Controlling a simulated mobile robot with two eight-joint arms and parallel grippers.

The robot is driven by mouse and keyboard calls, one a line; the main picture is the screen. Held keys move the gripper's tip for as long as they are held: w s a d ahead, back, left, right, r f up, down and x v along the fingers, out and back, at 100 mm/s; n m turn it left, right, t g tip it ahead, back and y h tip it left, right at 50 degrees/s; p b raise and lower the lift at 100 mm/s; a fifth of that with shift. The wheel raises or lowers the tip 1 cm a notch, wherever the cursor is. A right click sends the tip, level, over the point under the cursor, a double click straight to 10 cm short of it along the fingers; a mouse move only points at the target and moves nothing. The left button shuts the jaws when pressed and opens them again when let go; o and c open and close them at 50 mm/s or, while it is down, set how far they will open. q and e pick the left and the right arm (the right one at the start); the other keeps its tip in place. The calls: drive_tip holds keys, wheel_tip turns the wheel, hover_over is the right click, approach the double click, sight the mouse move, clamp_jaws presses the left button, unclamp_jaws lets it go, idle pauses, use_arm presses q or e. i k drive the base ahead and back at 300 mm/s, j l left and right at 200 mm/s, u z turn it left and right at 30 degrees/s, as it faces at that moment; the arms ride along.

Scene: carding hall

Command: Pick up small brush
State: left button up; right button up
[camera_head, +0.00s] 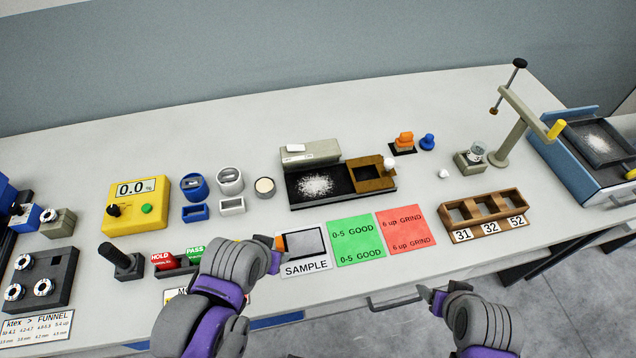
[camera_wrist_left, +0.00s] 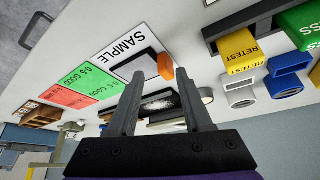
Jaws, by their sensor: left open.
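My left gripper (camera_head: 273,251) is open at the left edge of the SAMPLE card (camera_head: 307,267). Its two fingers (camera_wrist_left: 156,78) stand apart in the left wrist view. A small orange round piece (camera_wrist_left: 165,66) shows just beyond and between the fingertips, at the card's edge; it shows as an orange bit (camera_head: 280,243) beside the fingers in the head view. It may be the end of the small brush, but bristles cannot be made out. My right gripper (camera_head: 443,291) looks open and empty at the table's front edge.
Green (camera_head: 358,240) and red (camera_head: 405,230) cards lie right of the SAMPLE card. A black tray (camera_head: 345,192) with white fibre is behind. A HOLD/PASS bin rack (camera_head: 176,268) stands left of the gripper. A wooden rack (camera_head: 484,212) is at right.

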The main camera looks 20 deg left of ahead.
sight(404, 142)
drive_tip(key=i+l, duration=0.1)
drive_tip(key=l, duration=0.3)
drive_tip(key=i+l, duration=0.15)
drive_tip(key=l, duration=0.25)
drive_tip(key=i+l, duration=0.1)
drive_tip(key=l, duration=0.25)
drive_tip(key=i+l, duration=0.1)
drive_tip(key=l, duration=0.3)
drive_tip(key=u, duration=0.5)
drive_tip(key=l+u, duration=0.15)
drive_tip(key=u, duration=0.8)
drive_tip(key=l+u, duration=0.15)
drive_tip(key=u, duration=0.35)
